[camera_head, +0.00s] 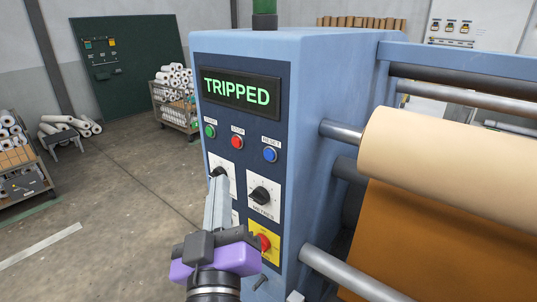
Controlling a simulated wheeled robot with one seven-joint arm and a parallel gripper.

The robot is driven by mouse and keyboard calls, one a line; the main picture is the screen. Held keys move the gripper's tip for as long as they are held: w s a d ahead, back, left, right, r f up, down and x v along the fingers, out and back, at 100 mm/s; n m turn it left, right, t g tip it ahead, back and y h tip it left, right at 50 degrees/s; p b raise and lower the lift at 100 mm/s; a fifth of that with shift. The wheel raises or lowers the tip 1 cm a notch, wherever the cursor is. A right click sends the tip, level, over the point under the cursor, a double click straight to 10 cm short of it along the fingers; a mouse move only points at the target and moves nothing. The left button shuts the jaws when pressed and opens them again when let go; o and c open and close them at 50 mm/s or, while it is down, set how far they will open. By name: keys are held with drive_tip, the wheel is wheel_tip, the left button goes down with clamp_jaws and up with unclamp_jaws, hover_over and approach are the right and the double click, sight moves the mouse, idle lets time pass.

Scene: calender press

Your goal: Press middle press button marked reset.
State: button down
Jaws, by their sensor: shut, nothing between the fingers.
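The press's blue control cabinet (330,80) stands in the middle, with a dark panel facing me. Its lit display (237,91) reads TRIPPED in green. Below it is a row of three buttons: a green button (210,131) at left, a red button (237,142) in the middle, and a blue button (270,155) at right. The small label above the blue one seems to read RESET. My gripper (219,182) is shut and empty, pointing up in front of the panel's lower left, below the buttons. It partly covers the left dial; its distance from the panel is unclear.
A right dial (263,195) and a red emergency knob on a yellow plate (264,243) sit lower on the panel. Rollers with a cream roll (455,150) extend right. Carts with white rolls (175,80) stand behind left. The floor at left (110,190) is largely clear.

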sight(269, 155)
drive_tip(key=shift+w+d, duration=0.1)
drive_tip(key=shift+w, duration=0.05)
drive_tip(key=w+d+p, duration=0.3)
drive_tip(key=w+d, duration=0.2)
drive_tip(key=w, duration=0.1)
drive_tip(key=shift+w, duration=0.3)
drive_tip(key=shift+w+d, duration=0.1)
drive_tip(key=shift+d, duration=0.1)
idle(1.8)
drive_tip(key=shift+w+d, duration=0.15)
drive_tip(key=shift+w, duration=0.1)
drive_tip(key=shift+w+d, duration=0.25)
drive_tip(key=shift+w, duration=0.05)
idle(0.8)
drive_tip(key=shift+s+a, duration=0.1)
drive_tip(key=shift+s+a+b, duration=0.4)
drive_tip(key=shift+s+b, duration=0.15)
drive_tip(key=shift+b, duration=0.05)
drive_tip(key=shift+s+a, duration=0.1)
